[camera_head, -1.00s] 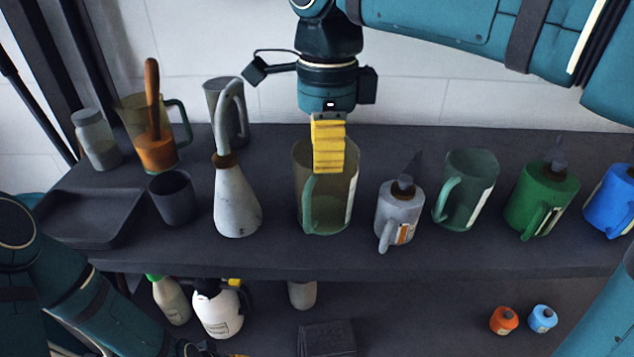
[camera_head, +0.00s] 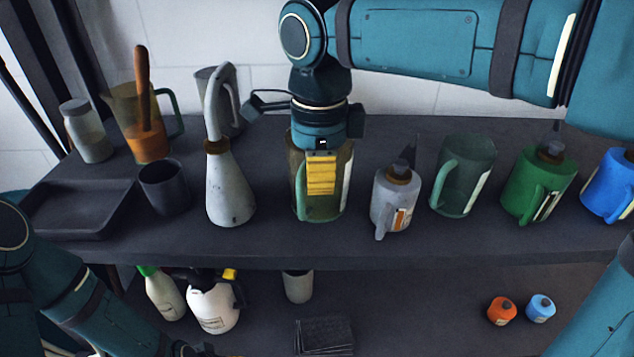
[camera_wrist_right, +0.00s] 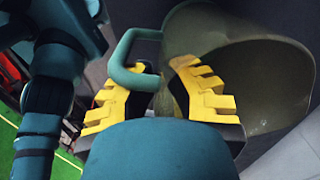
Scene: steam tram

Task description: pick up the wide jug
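The wide jug, a see-through olive-brown one with a green handle (camera_head: 337,203), stands upright on the upper shelf, near the middle. It also shows in the right wrist view (camera_wrist_right: 262,85), with its open mouth and handle. My right gripper (camera_head: 321,190) points down in front of the jug at its handle side and covers part of it. In the right wrist view its yellow-padded fingers (camera_wrist_right: 160,92) are apart, with the handle's join and the jug's wall between them. I cannot tell whether either finger touches. My left arm is at lower left, its fingers out of view.
A grey spouted flask (camera_head: 230,190) stands left of the jug and a grey can (camera_head: 395,200) close on its right. Further right are a dark green jug (camera_head: 464,180), a green can (camera_head: 538,185) and a blue can (camera_head: 610,190). A tray (camera_head: 80,208) lies at left.

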